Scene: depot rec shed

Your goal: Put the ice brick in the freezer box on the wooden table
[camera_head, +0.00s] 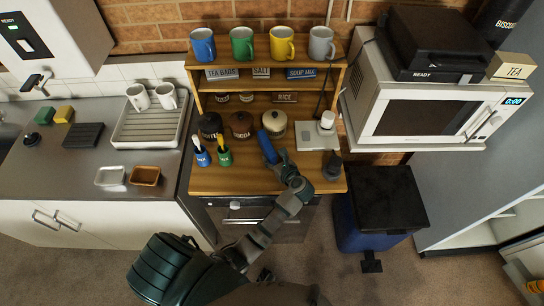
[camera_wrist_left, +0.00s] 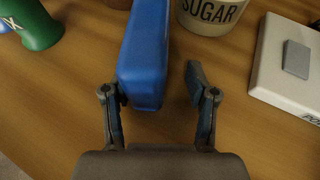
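A blue block (camera_head: 267,147), which looks like the ice brick, is on the wooden worktop (camera_head: 240,183) in front of the sugar pot. In the left wrist view the blue block (camera_wrist_left: 145,55) runs away from me, its near end close to the left finger. My left gripper (camera_head: 280,160) is open and empty just at its near end. In the left wrist view its fingers are wide apart, and I cannot tell whether one touches the block. I cannot make out a freezer box. My right gripper is not in view.
Dark and brown pots and the cream sugar pot (camera_head: 273,122) stand behind. Blue and green cups (camera_head: 224,157) are left, a white scale-like device (camera_head: 311,142) and a dark grey object (camera_head: 333,168) right. A blue bin with black lid (camera_head: 385,200) stands on the floor.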

